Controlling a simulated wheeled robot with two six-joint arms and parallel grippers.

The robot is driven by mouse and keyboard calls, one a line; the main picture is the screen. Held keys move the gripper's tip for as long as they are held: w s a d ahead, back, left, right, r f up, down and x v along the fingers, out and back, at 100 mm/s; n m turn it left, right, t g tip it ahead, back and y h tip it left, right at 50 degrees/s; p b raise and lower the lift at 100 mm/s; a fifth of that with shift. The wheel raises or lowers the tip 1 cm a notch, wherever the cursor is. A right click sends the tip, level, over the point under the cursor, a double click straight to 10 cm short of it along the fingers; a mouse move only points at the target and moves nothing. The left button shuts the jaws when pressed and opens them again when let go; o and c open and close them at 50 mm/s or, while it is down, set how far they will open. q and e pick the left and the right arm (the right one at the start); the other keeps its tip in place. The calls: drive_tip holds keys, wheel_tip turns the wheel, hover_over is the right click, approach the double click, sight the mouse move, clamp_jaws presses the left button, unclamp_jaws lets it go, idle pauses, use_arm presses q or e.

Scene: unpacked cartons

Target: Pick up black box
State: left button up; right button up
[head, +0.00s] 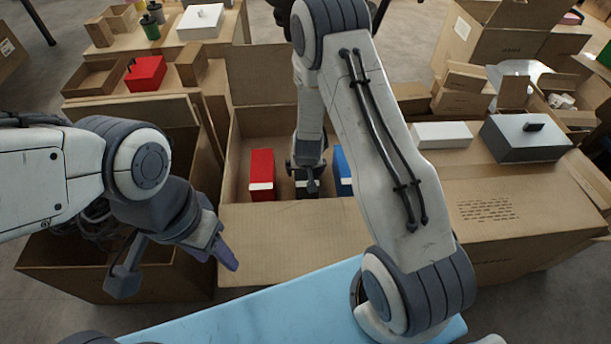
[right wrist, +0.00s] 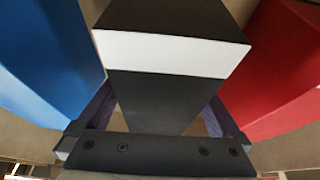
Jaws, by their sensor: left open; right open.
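The black box (right wrist: 172,62) with a white band stands in the right wrist view between the two fingers of my right gripper (right wrist: 160,110). The fingers are open, one on each side of it; I cannot tell whether they touch it. In the head view my right gripper (head: 307,170) reaches down into the open carton (head: 295,232), over the black box (head: 308,190), which it mostly hides. My left gripper (head: 178,274) is open and empty, left of that carton's front wall.
A red box (head: 262,172) stands left of the black box and a blue box (head: 343,170) right of it, partly behind my right arm. A white box (head: 442,135) and a grey box (head: 525,138) lie on cartons at right. More cartons crowd the back.

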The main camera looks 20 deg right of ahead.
drive_tip(key=shift+f, duration=0.25)
drive_tip(key=shift+r, duration=0.1)
clamp_jaws()
